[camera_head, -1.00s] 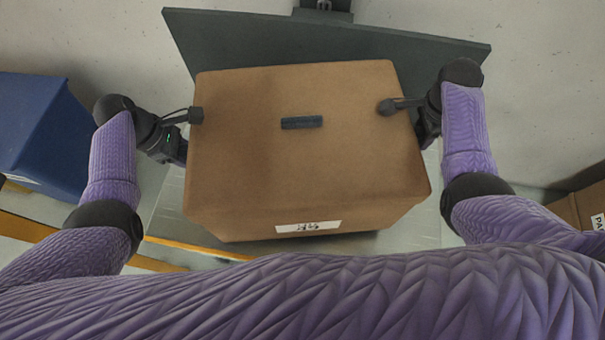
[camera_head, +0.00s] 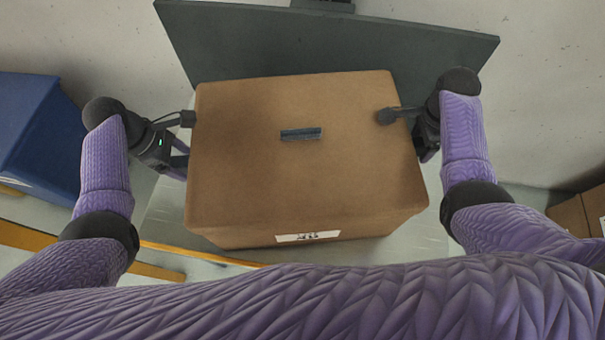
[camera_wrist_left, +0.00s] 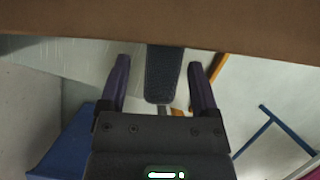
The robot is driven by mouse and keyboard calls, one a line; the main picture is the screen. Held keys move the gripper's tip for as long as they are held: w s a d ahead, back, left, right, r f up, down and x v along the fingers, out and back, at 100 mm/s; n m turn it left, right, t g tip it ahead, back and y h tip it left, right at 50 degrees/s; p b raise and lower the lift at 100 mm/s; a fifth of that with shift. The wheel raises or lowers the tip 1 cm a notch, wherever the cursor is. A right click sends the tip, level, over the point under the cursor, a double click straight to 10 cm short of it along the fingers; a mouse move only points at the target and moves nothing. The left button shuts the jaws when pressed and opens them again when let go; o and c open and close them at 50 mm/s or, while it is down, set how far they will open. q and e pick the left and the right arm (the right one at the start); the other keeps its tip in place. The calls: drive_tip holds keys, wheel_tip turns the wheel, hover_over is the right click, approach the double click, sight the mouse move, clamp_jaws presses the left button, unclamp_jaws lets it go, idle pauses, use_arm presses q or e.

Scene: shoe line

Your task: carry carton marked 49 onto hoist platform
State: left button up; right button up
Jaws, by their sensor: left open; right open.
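The brown carton (camera_head: 300,185) is between my two arms in the head view, with a dark strip on its top and a white label low on its near side. The label's number is too small to read surely. Under it is a pale grey surface (camera_head: 163,212), perhaps the hoist platform; I cannot tell if the carton rests fully on it. My left gripper (camera_head: 180,160) is open beside the carton's left side. Its spread fingers show in the left wrist view (camera_wrist_left: 160,85), below the carton's brown face (camera_wrist_left: 240,25). My right gripper (camera_head: 428,140) is open at the right side, its fingers mostly hidden.
A dark grey panel (camera_head: 330,40) stands behind the carton, near a pale wall. A blue bin (camera_head: 40,135) is at the left. Another brown carton (camera_head: 580,212) is at the far right. Yellow-orange strips (camera_head: 30,237) cross the floor at the left.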

wheel_tip(320, 180, up, 7)
drive_tip(key=shift+w+r, duration=0.1)
drive_tip(key=shift+w, duration=0.05)
drive_tip(key=shift+r, duration=0.2)
use_arm(q)
drive_tip(key=v, duration=1)
